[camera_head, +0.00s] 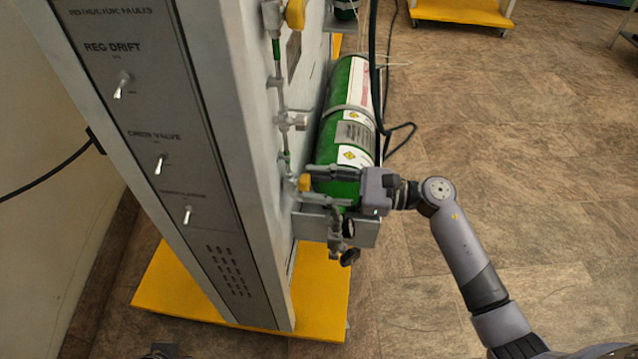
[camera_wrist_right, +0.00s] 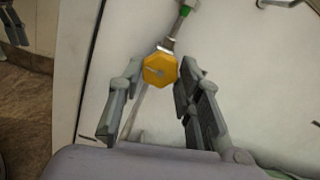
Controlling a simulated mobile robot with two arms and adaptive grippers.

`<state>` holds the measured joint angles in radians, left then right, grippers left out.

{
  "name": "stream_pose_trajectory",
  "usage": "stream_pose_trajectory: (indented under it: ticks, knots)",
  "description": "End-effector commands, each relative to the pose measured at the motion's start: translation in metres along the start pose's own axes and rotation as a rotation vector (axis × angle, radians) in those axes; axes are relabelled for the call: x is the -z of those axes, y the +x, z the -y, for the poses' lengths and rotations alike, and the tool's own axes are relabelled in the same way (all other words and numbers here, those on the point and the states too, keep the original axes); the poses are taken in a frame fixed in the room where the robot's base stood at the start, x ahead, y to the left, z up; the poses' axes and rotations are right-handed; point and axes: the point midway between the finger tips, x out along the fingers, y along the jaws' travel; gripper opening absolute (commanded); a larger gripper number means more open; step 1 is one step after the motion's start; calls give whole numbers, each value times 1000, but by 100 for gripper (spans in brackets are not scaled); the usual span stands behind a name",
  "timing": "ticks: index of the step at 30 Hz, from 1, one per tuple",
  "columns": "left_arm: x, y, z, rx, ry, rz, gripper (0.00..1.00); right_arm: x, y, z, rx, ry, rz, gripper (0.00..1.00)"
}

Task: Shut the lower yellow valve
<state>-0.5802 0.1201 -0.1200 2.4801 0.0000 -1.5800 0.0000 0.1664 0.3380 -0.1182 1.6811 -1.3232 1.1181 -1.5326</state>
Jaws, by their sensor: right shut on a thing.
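The lower yellow valve (camera_head: 305,183) is on the pipework at the panel's side, low down beside the green cylinder. In the right wrist view it shows as a yellow faceted knob (camera_wrist_right: 160,70) between the two fingers. My right gripper (camera_head: 312,184) reaches in from the right and is shut on this valve, one finger on each side. It also shows in the right wrist view (camera_wrist_right: 160,78). The fingers and gripper body hide part of the valve in the head view.
Another yellow valve (camera_head: 295,14) sits higher on the same pipe. The panel (camera_head: 160,130) has several toggle switches.

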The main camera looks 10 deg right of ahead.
Motion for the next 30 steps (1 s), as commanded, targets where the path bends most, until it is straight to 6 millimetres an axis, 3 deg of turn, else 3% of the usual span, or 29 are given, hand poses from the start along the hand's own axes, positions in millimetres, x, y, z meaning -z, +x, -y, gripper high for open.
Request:
stream_pose_trajectory:
  ticks: [8,17,19,30]
  knots:
    - [0,-1,0,0,0,0,52,0,-1,0,-1,39,-2,4]
    - [3,-2,0,0,0,-5,52,0,-1,0,-1,222,-4,4]
    - [2,12,0,-2,0,8,52,0,-1,0,-1,277,-4,4]
    - [-1,45,-2,-5,2,24,52,0,-1,0,-1,521,-3,4]
